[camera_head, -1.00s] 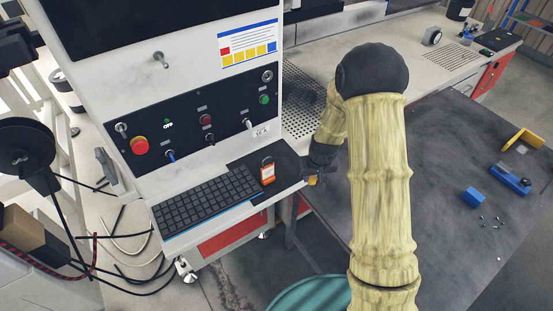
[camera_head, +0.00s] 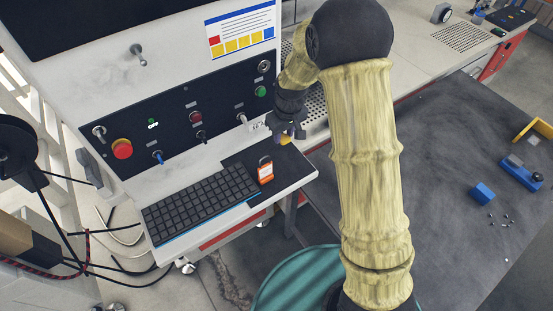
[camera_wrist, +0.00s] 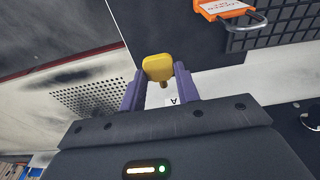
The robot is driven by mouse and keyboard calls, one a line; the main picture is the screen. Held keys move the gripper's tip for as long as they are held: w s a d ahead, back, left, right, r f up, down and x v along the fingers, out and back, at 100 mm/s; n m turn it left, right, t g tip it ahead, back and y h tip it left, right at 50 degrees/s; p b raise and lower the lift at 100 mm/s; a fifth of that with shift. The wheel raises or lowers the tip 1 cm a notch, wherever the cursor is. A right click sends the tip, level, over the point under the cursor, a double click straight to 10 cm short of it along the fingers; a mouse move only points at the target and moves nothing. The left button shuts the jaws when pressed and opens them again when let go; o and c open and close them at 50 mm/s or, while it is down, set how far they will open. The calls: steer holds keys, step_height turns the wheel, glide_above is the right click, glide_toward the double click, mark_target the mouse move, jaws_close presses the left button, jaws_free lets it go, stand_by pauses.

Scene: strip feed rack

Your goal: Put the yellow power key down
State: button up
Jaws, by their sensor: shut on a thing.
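The yellow power key (camera_wrist: 158,68) is held between the two purple fingers of my gripper (camera_wrist: 160,85) in the wrist view. Its broad yellow head faces outward and a short stem shows below it. In the head view my gripper (camera_head: 287,134) is above the right end of the black shelf (camera_head: 290,162), with a bit of the yellow key (camera_head: 285,141) showing under it. The key appears to be clear of the shelf surface.
A black keyboard (camera_head: 200,205) lies left of the padlock. The control panel (camera_head: 180,125) with switches, a red button (camera_head: 122,149) and a green button (camera_head: 260,91) rises behind. A dark table (camera_head: 440,170) with a blue block (camera_head: 482,193) is at right. The shelf's right part is bare.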

glide_above(282, 159)
steer(key=shift+s+d+f+p, duration=0.1)
steer(key=shift+f+p, duration=0.15)
steer(key=shift+f, duration=1.15)
steer(key=shift+s+d+f+p, duration=0.1)
steer(key=shift+f+p, duration=0.1)
steer(key=shift+f, duration=1.2)
steer(key=shift+f+p, duration=0.4)
steer(key=shift+f, duration=1.65)
steer(key=shift+f, duration=0.3)
steer(key=o, duration=1)
steer(key=shift+o, duration=0.2)
steer(key=shift+r, duration=0.1)
steer(key=r, duration=0.4)
steer(key=s+r+b, duration=0.1)
steer(key=r, duration=0.3)
steer(key=d+r, duration=0.1)
steer(key=r, duration=0.3)
steer(key=shift+s+r+b, duration=0.15)
steer(key=shift+s+b, duration=0.1)
steer(key=shift+b, duration=0.05)
